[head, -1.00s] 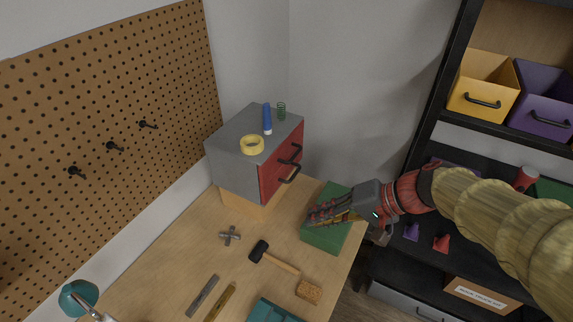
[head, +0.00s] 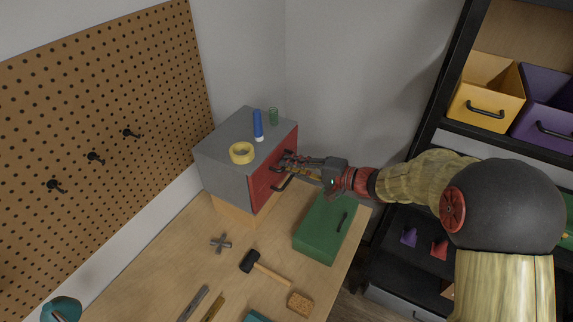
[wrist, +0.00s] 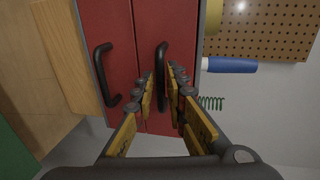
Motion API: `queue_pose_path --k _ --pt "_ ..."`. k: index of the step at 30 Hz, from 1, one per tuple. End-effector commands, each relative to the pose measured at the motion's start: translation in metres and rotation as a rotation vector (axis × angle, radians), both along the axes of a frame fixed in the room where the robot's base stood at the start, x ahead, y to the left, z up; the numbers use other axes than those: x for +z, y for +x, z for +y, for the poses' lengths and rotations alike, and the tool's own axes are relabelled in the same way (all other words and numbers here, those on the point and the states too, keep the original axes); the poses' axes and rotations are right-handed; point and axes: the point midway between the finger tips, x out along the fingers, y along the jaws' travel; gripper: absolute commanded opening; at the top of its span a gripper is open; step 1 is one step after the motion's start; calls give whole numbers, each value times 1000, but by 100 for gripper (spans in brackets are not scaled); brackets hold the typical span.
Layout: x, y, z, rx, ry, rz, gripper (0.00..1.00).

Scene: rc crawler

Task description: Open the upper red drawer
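The upper red drawer (head: 264,173) has a black handle, which shows in the wrist view (wrist: 162,60) near the middle. The lower drawer's handle (wrist: 103,75) is to its left in that view. My gripper (head: 290,160) is at the upper drawer's front. In the wrist view its yellow-and-black fingers (wrist: 160,82) are apart, one on each side of the upper handle. Contact with the handle cannot be told.
Yellow tape (head: 241,153), a blue marker (head: 258,126) and a green spring (head: 273,117) are on the cabinet. A green box (head: 318,237) lies below my gripper. A hammer (head: 265,268) lies on the bench. A dark shelf stands at the right.

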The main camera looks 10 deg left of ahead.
Motion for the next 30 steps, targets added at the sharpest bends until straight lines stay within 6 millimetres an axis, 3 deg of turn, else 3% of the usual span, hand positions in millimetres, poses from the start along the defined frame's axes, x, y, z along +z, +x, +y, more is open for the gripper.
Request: queue_pose_path --k 5,14,21,30 --pt "-4 4 13 1 -1 1 14" --pt "-3 5 15 -1 -1 0 14" --pt "-3 5 15 -1 -1 0 0" --pt "-4 5 15 0 -1 1 0"
